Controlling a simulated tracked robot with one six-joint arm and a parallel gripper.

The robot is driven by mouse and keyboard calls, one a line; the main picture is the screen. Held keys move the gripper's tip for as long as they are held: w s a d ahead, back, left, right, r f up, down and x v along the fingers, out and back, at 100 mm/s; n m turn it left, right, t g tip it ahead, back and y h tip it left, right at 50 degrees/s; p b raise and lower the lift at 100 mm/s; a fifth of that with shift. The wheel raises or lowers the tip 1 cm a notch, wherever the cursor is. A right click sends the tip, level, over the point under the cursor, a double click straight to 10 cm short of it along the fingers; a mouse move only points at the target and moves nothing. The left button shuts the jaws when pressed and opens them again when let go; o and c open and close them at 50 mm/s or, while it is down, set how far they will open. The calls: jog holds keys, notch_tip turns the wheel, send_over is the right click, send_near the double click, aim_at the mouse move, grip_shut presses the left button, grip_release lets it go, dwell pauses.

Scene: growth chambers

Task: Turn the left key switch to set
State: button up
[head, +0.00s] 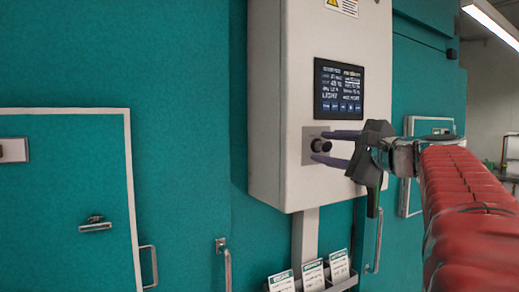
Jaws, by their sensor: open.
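A key switch (318,146) with a dark round knob sits on a grey plate on the front of a white control box, below its screen. My gripper (320,147) comes in from the right with its two dark fingers open, one above and one below the knob. In the picture the fingers overlap the plate on both sides of the knob. I cannot tell whether they touch it. The gripper body hides the area to the right of the switch. The knob's set position and markings are too small to read.
The white control box (270,100) carries a lit screen (339,88). Below it a rack holds several cards (312,275). Teal chamber doors (60,220) with metal handles (149,268) stand around it. A small plate (14,150) is on the left door. A teal wall lies close behind the box.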

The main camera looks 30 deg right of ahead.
jog(key=shift+s, duration=0.1)
jog(key=s, duration=1.3)
jog(key=shift+s+d, duration=0.2)
jog(key=shift+s, duration=0.1)
jog(key=shift+f, duration=0.1)
